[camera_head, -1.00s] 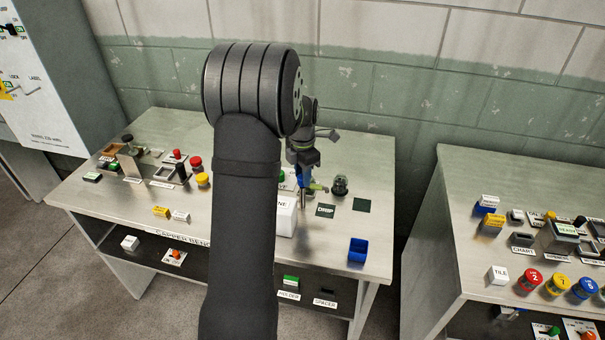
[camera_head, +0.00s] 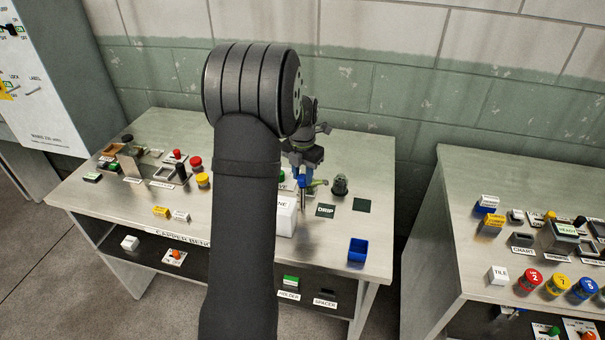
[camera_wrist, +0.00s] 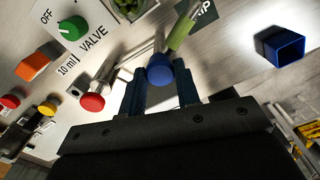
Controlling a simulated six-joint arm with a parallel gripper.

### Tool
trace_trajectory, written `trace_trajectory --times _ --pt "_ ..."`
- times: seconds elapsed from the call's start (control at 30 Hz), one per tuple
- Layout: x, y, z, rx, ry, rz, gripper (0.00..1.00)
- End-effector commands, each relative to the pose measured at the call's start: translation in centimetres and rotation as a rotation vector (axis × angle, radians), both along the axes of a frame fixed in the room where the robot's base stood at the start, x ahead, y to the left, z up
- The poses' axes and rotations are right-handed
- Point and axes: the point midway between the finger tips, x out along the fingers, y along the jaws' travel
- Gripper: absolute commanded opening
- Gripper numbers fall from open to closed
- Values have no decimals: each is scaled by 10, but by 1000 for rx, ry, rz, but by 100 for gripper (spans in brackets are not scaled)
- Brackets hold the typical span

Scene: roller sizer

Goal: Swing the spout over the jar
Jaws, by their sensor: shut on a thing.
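The spout is a green arm (camera_wrist: 182,32) with a blue knob (camera_wrist: 160,72) at its near end. My gripper (camera_wrist: 161,88) is shut on the blue knob, one finger on each side. The jar appears to be the clear vessel with green inside (camera_wrist: 128,7), cut off at the top of the wrist view. I cannot tell whether the spout's tip is above the jar.
A dark DRIP pad (camera_head: 325,211) lies in front of the jar, with a plain dark square (camera_head: 362,205) to its right. A blue bin (camera_head: 357,250) stands near the front edge. A green VALVE knob (camera_wrist: 72,28) and a red knob (camera_wrist: 92,102) are close to my gripper.

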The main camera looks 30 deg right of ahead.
Motion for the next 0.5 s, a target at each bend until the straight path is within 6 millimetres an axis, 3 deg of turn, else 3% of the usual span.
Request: trace_trajectory --times 0.5 --pt "0 0 -1 1 0 203 0"
